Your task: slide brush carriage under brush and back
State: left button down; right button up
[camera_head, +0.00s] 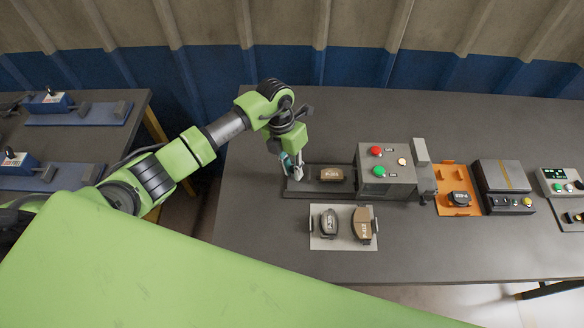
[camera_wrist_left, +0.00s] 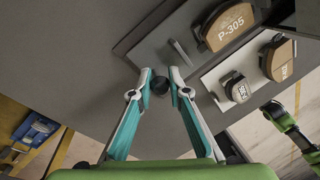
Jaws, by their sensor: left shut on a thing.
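The brush carriage (camera_head: 308,186) is a dark plate in a dark track left of the brush unit (camera_head: 387,184), a grey box with red and green buttons. A brown brake pad (camera_head: 332,175), marked P-305 in the left wrist view (camera_wrist_left: 229,27), lies on the carriage, outside the box. My left gripper (camera_head: 296,175) is at the carriage's left end. In the left wrist view its fingers (camera_wrist_left: 161,82) are shut on a small dark knob, the carriage handle (camera_wrist_left: 160,86). The brush itself is hidden inside the box.
A light tray (camera_head: 344,244) with two pads lies in front of the track. An orange plate (camera_head: 450,205) with a dark part and a black device (camera_head: 503,186) stand to the right. The table (camera_head: 260,235) is bare at its left.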

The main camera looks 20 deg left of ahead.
aim_at(343, 171)
pick_arm(q)
jog(key=w+d+b, duration=0.1)
jog(key=d+b, duration=0.1)
jog(key=d, duration=0.2)
jog(key=w+d+b, duration=0.1)
jog(key=d+b, duration=0.1)
jog(key=d, duration=0.3)
jog(key=w+d+b, duration=0.2)
jog(key=d+b, duration=0.1)
jog(key=d, duration=0.1)
jog(key=shift+d+f, duration=0.15)
jog(key=shift+d, duration=0.1)
jog(key=shift+r, duration=0.2)
jog(key=c, duration=1.9)
grip_release()
jog(key=shift+d, duration=0.2)
jog(key=shift+a, duration=0.15)
